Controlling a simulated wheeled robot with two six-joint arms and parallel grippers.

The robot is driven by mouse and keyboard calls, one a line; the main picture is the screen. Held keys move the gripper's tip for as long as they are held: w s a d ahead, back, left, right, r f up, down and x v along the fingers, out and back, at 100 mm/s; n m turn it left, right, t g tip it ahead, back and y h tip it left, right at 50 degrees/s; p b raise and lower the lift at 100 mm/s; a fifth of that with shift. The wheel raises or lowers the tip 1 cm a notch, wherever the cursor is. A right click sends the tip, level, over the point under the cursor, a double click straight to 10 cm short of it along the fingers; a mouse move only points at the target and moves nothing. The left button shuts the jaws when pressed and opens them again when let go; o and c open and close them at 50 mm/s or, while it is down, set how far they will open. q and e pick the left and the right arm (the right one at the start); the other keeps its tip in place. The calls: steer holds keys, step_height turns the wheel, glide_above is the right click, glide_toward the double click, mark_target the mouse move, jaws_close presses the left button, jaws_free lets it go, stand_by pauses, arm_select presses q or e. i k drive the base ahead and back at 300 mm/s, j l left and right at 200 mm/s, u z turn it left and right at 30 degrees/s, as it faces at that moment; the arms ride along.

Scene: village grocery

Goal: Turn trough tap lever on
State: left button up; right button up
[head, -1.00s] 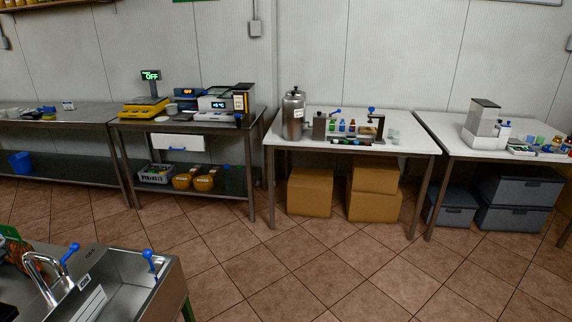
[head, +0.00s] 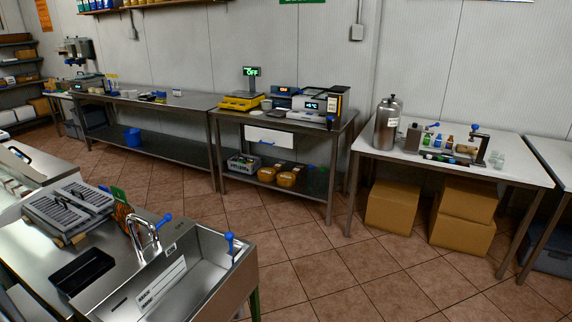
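A steel trough sink (head: 205,262) stands at the lower left of the head view. A second blue-topped lever (head: 230,243) stands upright at the trough's right rim. A white label plate (head: 161,287) lies inside the trough. I cannot read which lever is named as the trough tap lever. Neither of my grippers is in view.
A black tray (head: 82,271) and a grey slotted rack (head: 68,212) lie on the counter left of the trough. Tables with scales (head: 241,101) and a steel canister (head: 388,125) line the wall. Tiled floor (head: 330,270) is free between.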

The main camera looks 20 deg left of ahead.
mark_target(167, 217)
steer(key=u, duration=1.45)
